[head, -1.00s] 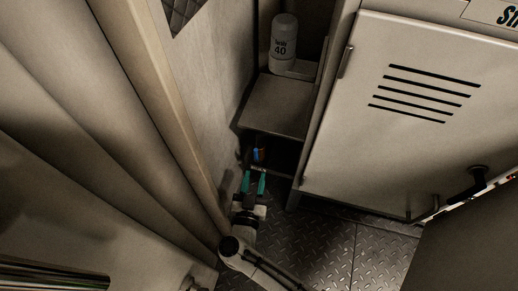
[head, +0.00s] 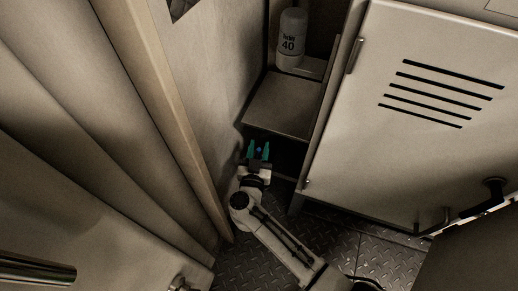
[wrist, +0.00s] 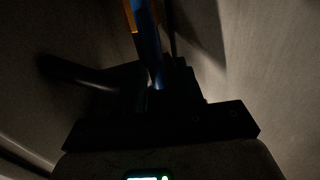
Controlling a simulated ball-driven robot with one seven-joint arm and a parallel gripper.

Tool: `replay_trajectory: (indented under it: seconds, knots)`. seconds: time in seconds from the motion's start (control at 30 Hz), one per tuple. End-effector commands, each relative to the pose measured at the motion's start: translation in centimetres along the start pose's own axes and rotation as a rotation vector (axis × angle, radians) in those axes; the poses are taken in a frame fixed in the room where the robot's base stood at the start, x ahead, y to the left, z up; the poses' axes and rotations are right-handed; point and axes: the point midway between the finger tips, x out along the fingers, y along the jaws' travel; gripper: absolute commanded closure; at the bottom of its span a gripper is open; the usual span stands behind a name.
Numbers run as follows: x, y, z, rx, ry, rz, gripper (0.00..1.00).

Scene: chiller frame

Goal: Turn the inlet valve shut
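The inlet valve is hard to make out in the dark recess under the shelf. A blue part (head: 259,150), perhaps its handle, shows between my gripper's teal fingertips in the head view. The wrist view shows a long blue bar (wrist: 150,45) with an orange strip (wrist: 130,16) beside it, running down toward the gripper's dark body. My gripper (head: 258,150) has its two fingers apart, one on each side of the blue part. I cannot tell whether either finger touches it. The valve's body and pipe are hidden in shadow.
A shelf (head: 285,108) lies just above and behind my gripper, with a white bottle marked 40 (head: 292,38) higher up. A slotted cabinet door (head: 400,140) stands to the right and a pale wall (head: 195,95) close on the left. The tread-plate floor (head: 340,245) is below.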

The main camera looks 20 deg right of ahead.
Motion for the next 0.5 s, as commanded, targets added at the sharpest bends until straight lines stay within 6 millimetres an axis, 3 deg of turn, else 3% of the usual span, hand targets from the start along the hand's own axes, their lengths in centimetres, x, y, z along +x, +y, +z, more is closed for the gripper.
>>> replay_trajectory:
  seconds: [0.1,0.5]
  knots:
    - [0.0,0.01,-0.02,0.0,0.0,0.0,0.64]
    - [-0.02,0.0,-0.02,0.0,0.0,0.0,1.0]
